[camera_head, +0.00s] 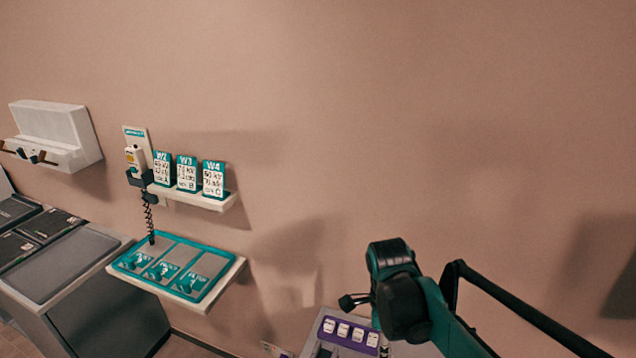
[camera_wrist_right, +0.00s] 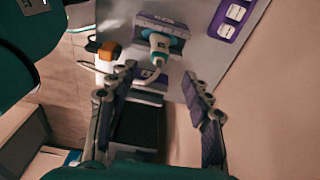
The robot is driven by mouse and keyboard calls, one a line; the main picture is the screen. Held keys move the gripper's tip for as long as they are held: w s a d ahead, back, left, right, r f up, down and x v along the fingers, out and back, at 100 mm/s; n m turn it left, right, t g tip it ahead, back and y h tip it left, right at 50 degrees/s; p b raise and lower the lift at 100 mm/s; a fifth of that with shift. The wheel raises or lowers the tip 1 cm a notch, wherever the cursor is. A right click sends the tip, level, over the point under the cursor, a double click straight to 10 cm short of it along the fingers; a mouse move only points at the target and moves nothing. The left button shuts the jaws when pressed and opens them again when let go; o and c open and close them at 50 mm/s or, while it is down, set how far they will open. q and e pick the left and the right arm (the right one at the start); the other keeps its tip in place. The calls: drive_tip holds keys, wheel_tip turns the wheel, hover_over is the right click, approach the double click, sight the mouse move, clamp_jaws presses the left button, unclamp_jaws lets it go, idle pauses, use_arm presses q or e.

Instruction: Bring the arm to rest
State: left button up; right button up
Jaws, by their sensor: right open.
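My right arm (camera_head: 405,290), teal and black, comes in from the lower right in the head view. Its gripper (camera_head: 354,302) shows there as a small dark shape in front of the wall. In the right wrist view the right gripper (camera_wrist_right: 158,76) has its two fingers well apart, with nothing between their tips. Beyond the fingertips is a white and teal handheld device (camera_wrist_right: 160,43) at a purple and white holder (camera_wrist_right: 145,24); the gripper does not hold it. My left gripper is not in view.
A purple panel with white buttons (camera_head: 350,333) lies below the right gripper. To the left are a teal tray (camera_head: 205,262) on a ledge, a shelf with cards W2, W3 and W4 (camera_head: 213,180), and a corded scanner (camera_head: 134,158). The upper wall is bare.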

drive_tip(key=shift+s+r+n+t, duration=0.1)
drive_tip(key=shift+s+n+t, duration=0.25)
drive_tip(key=shift+n, duration=0.55)
drive_tip(key=s+n+t, duration=0.2)
drive_tip(key=n, duration=0.5)
drive_tip(key=s+n+t, duration=0.2)
drive_tip(key=n, duration=0.4)
drive_tip(key=s+a+n+t+y, duration=0.1)
drive_tip(key=s+n+t, duration=0.1)
drive_tip(key=n, duration=0.5)
drive_tip(key=shift+n+t, duration=0.3)
drive_tip(key=shift+t, duration=0.15)
